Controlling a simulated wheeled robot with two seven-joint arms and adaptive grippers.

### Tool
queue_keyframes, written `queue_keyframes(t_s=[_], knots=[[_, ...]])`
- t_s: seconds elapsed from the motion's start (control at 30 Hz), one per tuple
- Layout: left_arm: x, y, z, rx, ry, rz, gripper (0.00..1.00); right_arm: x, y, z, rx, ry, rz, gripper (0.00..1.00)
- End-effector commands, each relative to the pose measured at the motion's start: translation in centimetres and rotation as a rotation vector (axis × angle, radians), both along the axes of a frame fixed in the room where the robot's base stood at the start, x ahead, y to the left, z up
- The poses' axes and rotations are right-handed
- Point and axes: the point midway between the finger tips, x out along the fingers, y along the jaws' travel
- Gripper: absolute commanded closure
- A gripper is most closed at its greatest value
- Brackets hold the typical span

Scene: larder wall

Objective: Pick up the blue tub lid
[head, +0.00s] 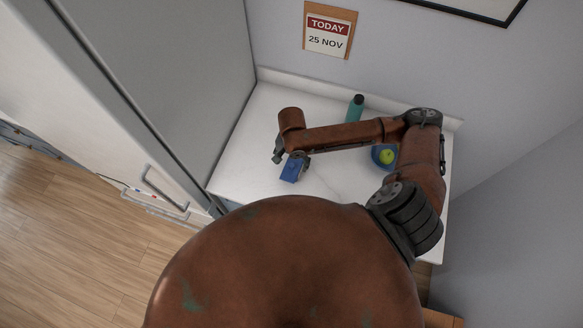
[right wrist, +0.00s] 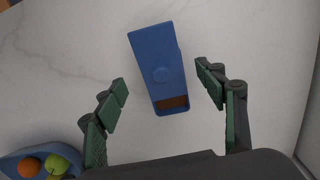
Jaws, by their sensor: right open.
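The blue tub lid (right wrist: 157,55) is a flat blue rectangle with a round knob in the middle. It lies on a blue tub (right wrist: 172,111), and a brown strip shows at the tub's near end, where the lid does not cover it. In the head view the blue lid and tub (head: 291,170) stand on the white counter, partly hidden by my right gripper (head: 291,157). In the right wrist view my right gripper (right wrist: 165,80) is open and empty, with one finger on each side of the lid, apart from it. My left gripper is out of view.
A blue bowl (right wrist: 14,164) with an orange (right wrist: 29,167) and a green apple (right wrist: 57,164) stands to the right in the head view. A teal bottle (head: 355,108) stands near the back wall. A tall grey panel (head: 190,90) bounds the counter (head: 250,150) on the left.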

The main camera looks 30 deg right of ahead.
Motion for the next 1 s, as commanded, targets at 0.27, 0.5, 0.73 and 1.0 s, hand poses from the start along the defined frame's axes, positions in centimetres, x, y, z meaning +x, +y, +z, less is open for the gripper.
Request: queue_keyframes(t_s=[0.27,0.5,0.73,1.0], knots=[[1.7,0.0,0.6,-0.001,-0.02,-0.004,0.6,-0.2,0.0,-3.0,-0.002,0.001,-0.004,0.35],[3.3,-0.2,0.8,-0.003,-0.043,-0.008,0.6,-0.1,0.0,-3.1,-0.001,-0.001,-0.004,0.37],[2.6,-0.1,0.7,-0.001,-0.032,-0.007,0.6,-0.2,0.0,-3.1,-0.001,0.0,-0.004,0.53],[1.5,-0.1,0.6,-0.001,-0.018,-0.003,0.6,-0.2,-0.1,-3.1,-0.001,-0.001,-0.004,0.71]])
